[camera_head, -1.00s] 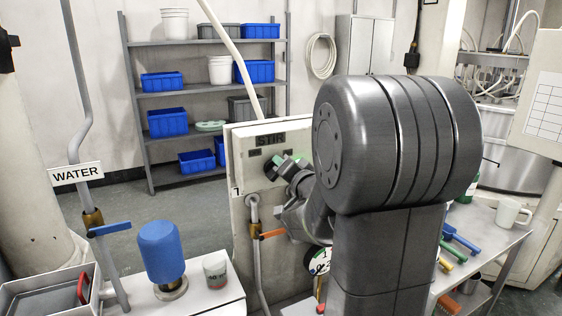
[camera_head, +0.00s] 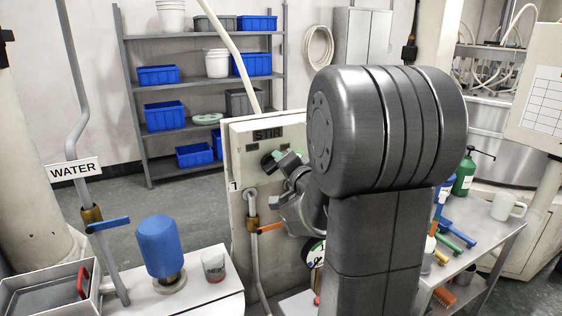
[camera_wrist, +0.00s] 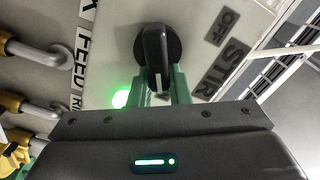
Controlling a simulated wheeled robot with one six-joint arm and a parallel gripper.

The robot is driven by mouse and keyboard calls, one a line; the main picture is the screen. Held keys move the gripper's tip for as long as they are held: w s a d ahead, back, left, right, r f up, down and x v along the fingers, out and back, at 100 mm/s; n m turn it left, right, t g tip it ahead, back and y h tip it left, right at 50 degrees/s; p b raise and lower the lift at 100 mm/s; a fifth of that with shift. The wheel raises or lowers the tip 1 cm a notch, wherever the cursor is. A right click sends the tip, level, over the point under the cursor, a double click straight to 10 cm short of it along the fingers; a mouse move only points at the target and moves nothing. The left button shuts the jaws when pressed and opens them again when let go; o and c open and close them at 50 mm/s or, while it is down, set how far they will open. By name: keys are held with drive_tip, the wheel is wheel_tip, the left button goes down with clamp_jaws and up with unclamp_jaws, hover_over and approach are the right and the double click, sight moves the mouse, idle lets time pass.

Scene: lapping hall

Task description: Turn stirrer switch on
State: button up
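Whether both pads touch is hard to see. A green lamp (camera_wrist: 120,98) glows beside the left finger. In the head view the panel (camera_head: 240,160) carries the "STIR" sign (camera_head: 267,134); my arm partly hides the knob.
An orange-handled valve (camera_head: 270,227) is on the pipe below the panel's switch. A blue-handled water valve (camera_head: 108,224) is further left. Tools and a mug (camera_head: 507,207) lie on the right table.

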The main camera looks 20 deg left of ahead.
drive_tip(key=o, duration=0.4)
drive_tip(key=shift+o, duration=0.2)
drive_tip(key=b+v, duration=0.2)
drive_tip(key=v, duration=1.2)
drive_tip(key=shift+w, duration=0.15)
drive_tip(key=p+x, duration=0.2)
drive_tip(key=x, duration=1.2)
